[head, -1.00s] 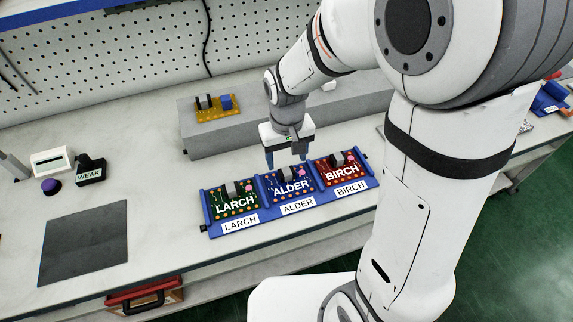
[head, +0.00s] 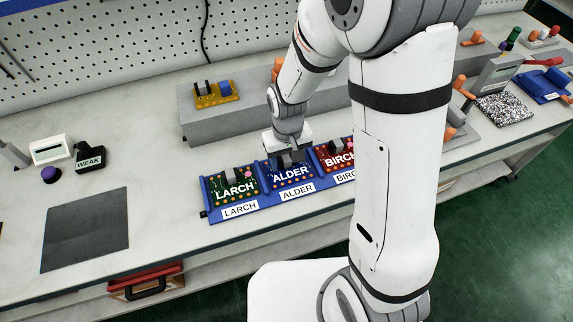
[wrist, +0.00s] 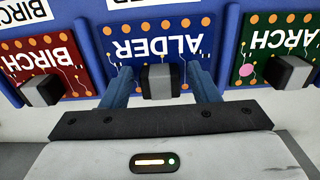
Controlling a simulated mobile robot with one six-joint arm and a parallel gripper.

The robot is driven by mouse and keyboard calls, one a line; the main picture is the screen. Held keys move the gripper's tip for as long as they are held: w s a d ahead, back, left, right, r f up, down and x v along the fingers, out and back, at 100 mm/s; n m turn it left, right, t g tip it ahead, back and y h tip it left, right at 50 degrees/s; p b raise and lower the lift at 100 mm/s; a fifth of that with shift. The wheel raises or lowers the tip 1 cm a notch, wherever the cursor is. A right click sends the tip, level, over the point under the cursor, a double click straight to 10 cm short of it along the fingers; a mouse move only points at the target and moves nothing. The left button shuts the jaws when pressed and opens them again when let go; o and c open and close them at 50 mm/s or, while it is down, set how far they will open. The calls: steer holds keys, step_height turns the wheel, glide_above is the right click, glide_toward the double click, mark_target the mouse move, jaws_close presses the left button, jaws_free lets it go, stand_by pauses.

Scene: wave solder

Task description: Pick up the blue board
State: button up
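The blue board (head: 299,179), marked ALDER, sits in the middle slot of a blue rack (head: 228,213). In the wrist view the blue board (wrist: 160,48) lies face up with its grey block (wrist: 160,81) between my two fingers. My gripper (wrist: 161,82) is open, with one finger on each side of the block and a gap showing on both sides. In the head view my gripper (head: 290,158) is down over the back of the blue board, and its fingertips are largely hidden there.
The green LARCH board (head: 234,188) is left of the blue one, the red BIRCH board (head: 333,160) right, partly behind my arm. A grey raised block (head: 205,123) with a yellow board (head: 215,96) stands behind. A dark mat (head: 86,228) lies at left.

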mark_target(287, 161)
steer(key=c, duration=1)
steer(key=shift+r, duration=0.1)
step_height(287, 161, up, 10)
steer(key=shift+f, duration=0.1)
